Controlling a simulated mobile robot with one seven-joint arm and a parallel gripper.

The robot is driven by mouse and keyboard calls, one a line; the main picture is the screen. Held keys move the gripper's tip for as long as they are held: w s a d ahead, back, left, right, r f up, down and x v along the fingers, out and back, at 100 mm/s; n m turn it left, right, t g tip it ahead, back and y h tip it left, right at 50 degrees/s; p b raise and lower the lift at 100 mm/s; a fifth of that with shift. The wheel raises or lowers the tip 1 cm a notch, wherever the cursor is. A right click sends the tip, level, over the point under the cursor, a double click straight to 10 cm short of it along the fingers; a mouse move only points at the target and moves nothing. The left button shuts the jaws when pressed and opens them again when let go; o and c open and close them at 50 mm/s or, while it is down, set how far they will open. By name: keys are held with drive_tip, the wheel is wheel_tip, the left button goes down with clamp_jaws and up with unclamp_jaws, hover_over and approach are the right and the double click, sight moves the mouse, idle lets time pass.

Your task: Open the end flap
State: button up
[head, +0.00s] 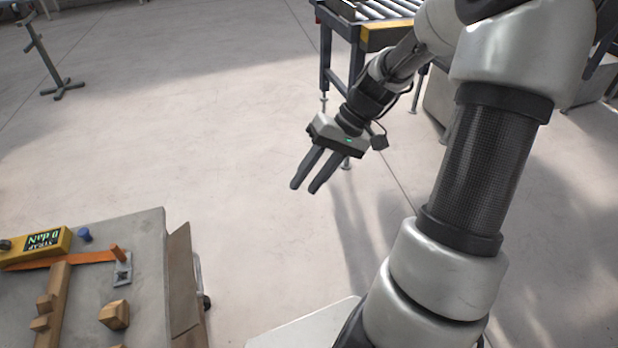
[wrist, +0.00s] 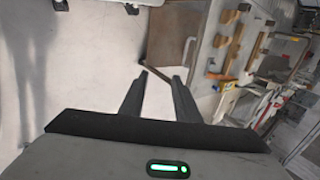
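A brown flap (head: 182,290) hangs at the right end of a grey worktable (head: 146,238), at the lower left of the head view. It is a tall flat panel, standing nearly upright along the table's edge. The brown flap also shows in the wrist view (wrist: 178,32), beyond my fingertips at the top. My gripper (head: 303,189) is in the air over the floor, to the right of the table and apart from the flap. Its two fingers are spread with nothing between them, which the wrist view (wrist: 160,78) also shows.
On the table are a yellow box with a display (head: 42,241), an orange strap (head: 75,259), a metal bracket (head: 122,272) and wooden blocks (head: 114,315). A roller conveyor (head: 385,10) stands at the back. The floor between is clear.

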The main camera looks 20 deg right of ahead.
clamp_jaws()
drive_tip(key=n+y+b, duration=0.3)
drive_tip(key=n+b, duration=0.3)
drive_tip(key=n, duration=1.2)
approach(188, 277)
drive_tip(key=w+d, duration=0.1)
drive_tip(key=d, duration=0.3)
drive_tip(key=b+x, duration=0.1)
drive_tip(key=x, duration=0.8)
drive_tip(key=shift+a+f, duration=0.25)
drive_tip(key=shift+f, duration=0.05)
drive_tip(key=shift+b, duration=0.3)
